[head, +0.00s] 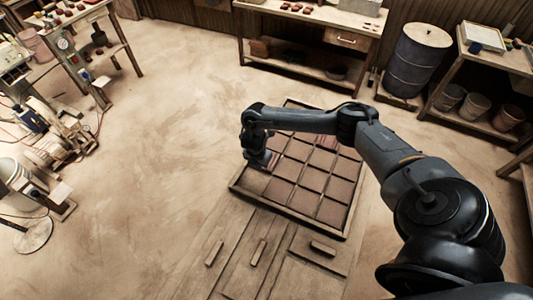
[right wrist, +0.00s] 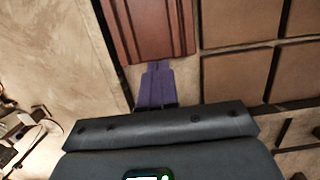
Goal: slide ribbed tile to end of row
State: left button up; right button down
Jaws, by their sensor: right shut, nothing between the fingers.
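The ribbed tile (right wrist: 149,28) is red-brown with raised lines. It lies at the top of the right wrist view, in the lane along the frame's side strip. My right gripper (right wrist: 157,68) is shut and empty, its purple fingertips at the tile's near edge. They look close to or touching that edge; I cannot tell which. In the head view my right gripper (head: 257,160) is down at the left side of the wooden grid frame (head: 288,212). The arm hides part of that lane, and I cannot make out the ribbed tile there. My left gripper is out of view.
Plain brown tiles (head: 305,200) fill the compartments beside the lane, and also show in the right wrist view (right wrist: 237,74). Wooden boards with handles (head: 258,253) lie in front. A workbench (head: 310,20) and a metal drum (head: 415,58) stand behind. Open floor lies to the left.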

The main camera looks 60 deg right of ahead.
jog(key=d, duration=0.7)
jog(key=shift+w+b, duration=0.25)
jog(key=shift+b, duration=0.05)
jog(key=shift+f, duration=0.65)
jog(key=shift+s+f, duration=0.15)
jog(key=shift+f, duration=0.1)
